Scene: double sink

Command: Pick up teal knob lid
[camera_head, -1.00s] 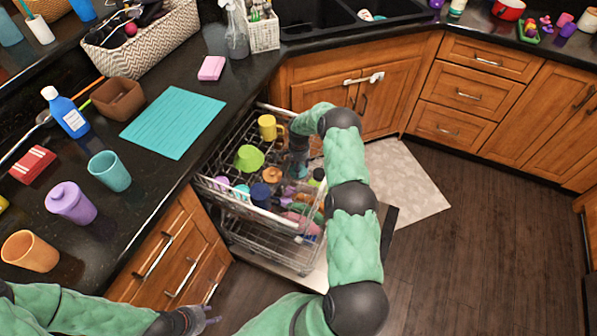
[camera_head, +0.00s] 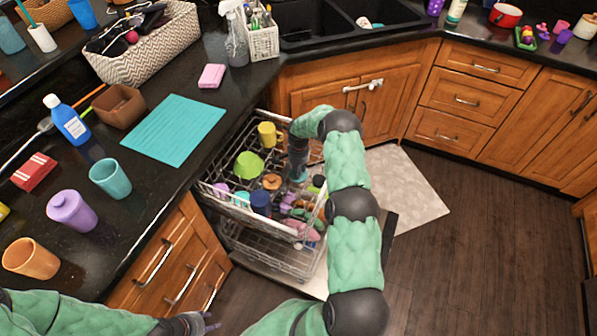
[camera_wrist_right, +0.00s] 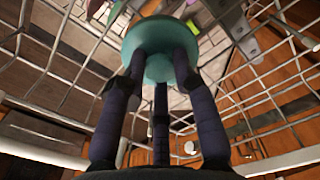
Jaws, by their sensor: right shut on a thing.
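The teal knob lid (camera_wrist_right: 160,36) fills the upper middle of the right wrist view, round, with its knob toward me. My right gripper (camera_wrist_right: 158,68) has its dark fingers closed around the knob. The lid is over the wire dish rack, and a bit of teal (camera_head: 298,174) shows below my right gripper (camera_head: 298,168) in the head view. I cannot tell whether it still touches the rack. My left gripper (camera_head: 210,323) is low in the head view, beside the counter and away from the lid; its finger opening is unclear.
The pulled-out dishwasher rack (camera_head: 238,207) holds a yellow mug (camera_head: 268,134), a green bowl (camera_head: 249,164), a blue cup (camera_head: 261,198) and several other items. Its wires surround my right gripper. The counter at left carries a teal mat (camera_head: 173,130) and several cups.

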